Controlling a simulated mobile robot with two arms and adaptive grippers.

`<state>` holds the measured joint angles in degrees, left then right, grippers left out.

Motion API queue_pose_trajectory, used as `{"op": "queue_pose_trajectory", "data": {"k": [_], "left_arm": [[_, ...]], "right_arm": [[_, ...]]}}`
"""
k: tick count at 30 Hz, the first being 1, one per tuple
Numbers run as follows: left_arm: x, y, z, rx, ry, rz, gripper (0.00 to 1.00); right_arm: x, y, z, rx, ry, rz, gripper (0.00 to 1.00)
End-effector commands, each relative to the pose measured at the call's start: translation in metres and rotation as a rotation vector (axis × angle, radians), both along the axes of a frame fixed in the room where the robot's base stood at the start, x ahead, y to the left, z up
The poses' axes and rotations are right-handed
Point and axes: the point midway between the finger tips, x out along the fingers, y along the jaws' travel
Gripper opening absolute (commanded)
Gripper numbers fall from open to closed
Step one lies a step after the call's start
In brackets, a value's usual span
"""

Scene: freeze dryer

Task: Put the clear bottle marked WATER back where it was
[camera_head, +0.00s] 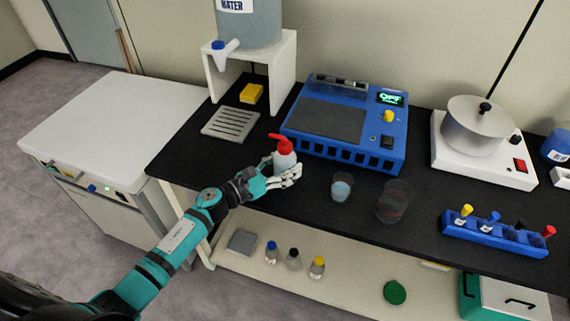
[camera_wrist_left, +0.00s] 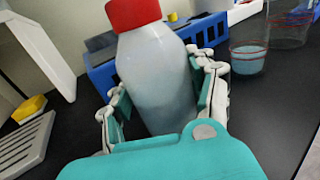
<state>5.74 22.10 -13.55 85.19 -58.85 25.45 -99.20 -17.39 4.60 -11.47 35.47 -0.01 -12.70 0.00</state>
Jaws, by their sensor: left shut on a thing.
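A clear bottle with a red cap (camera_head: 284,158) stands upright between the fingers of my left gripper (camera_head: 284,176), which is shut on it, over the black bench near its front edge. In the left wrist view the bottle (camera_wrist_left: 155,80) fills the middle, with the gripper's fingers (camera_wrist_left: 160,110) on both sides. Its WATER marking does not show in either view. I cannot tell whether its base touches the bench. My right gripper is not in view.
A blue device (camera_head: 345,125) stands behind the bottle. A grey slotted rack (camera_head: 230,124) and yellow sponge (camera_head: 251,93) lie to its left, below a white stand (camera_head: 286,75) holding a large WATER tank (camera_head: 250,25). Two beakers (camera_head: 342,187) (camera_head: 393,201) stand to its right.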

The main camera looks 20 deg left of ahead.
Motion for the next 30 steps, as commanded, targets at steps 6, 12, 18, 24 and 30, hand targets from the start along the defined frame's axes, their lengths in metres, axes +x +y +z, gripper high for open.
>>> {"op": "queue_pose_trajectory", "data": {"k": [6,12,18,24,30], "left_arm": [[0.0,0.0,-0.002,0.001,0.001,0.0,0.78],[0.0,0.0,-0.002,0.001,0.001,0.0,0.81],[-0.002,0.002,0.001,0.001,0.002,0.0,0.81],[-0.032,0.023,-0.003,0.002,0.003,0.0,0.81],[-0.067,0.048,-0.003,0.002,0.002,0.0,0.81]], "right_arm": [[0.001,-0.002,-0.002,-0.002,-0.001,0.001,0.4],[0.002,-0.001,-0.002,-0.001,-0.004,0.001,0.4],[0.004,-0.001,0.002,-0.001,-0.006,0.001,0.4],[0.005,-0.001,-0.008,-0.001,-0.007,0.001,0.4],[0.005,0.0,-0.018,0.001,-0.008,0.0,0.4]]}}
